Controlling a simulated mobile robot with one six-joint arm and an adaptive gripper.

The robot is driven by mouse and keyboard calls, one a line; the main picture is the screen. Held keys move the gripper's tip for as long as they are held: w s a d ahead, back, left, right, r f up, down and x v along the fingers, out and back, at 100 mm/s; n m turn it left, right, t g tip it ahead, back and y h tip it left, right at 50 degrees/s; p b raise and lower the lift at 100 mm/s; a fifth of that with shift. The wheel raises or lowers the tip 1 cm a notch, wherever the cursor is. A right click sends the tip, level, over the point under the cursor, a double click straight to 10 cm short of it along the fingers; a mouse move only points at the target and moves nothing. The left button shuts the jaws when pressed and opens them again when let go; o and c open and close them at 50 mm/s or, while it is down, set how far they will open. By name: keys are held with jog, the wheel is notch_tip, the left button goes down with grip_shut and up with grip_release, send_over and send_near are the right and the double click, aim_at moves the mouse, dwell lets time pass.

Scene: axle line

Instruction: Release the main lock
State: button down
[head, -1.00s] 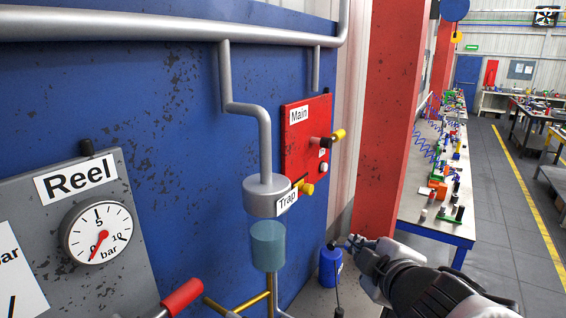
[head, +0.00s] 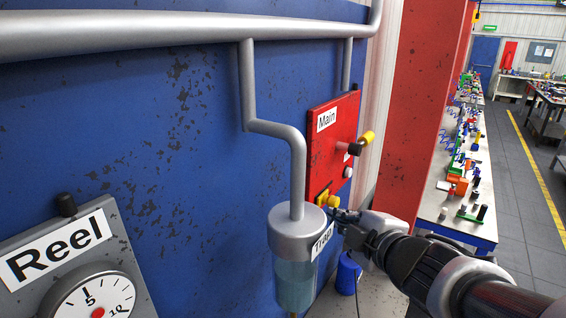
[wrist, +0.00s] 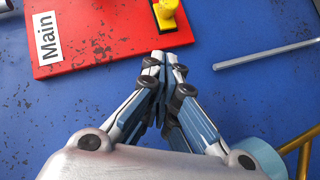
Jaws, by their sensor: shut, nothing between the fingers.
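The red panel labelled Main (head: 326,155) is mounted on the blue wall. It carries a handle with a yellow end (head: 367,137) and a black part, with a pale round button (head: 347,172) below. A yellow piece with a knob (head: 333,202) sits at its lower edge; a yellow piece on a red plate also shows at the top of the wrist view (wrist: 170,14). My gripper (head: 342,216) is shut and empty, just below the yellow knob in the head view. In the wrist view its fingertips (wrist: 162,62) are apart from the yellow piece. I cannot tell the depth gap.
The Trap cylinder (head: 297,232) and its pipe (head: 298,165) stand left of my gripper. The grey Reel panel with its gauge (head: 95,300) is at lower left. A red column (head: 425,100) and a workbench (head: 455,228) are to the right.

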aim_at(337, 199)
jog(key=x, duration=0.3)
jog(key=d+x, duration=0.1)
jog(key=x, duration=0.6)
jog(key=shift+w+d+f+b, duration=0.25)
jog(key=shift+w+f+b, duration=0.15)
jog(key=shift+w+f, duration=0.05)
jog(key=shift+w+d+f, duration=0.3)
jog(key=shift+w+d, duration=0.1)
jog(key=shift+w, duration=0.15)
jog(key=shift+s, duration=0.1)
jog(key=w+d, duration=0.1)
jog(key=w, duration=0.1)
jog(key=w+d+p, duration=0.1)
jog(key=w, duration=0.1)
jog(key=shift+d, duration=0.35)
jog(key=shift+s, duration=0.2)
jog(key=shift+w+a, duration=0.1)
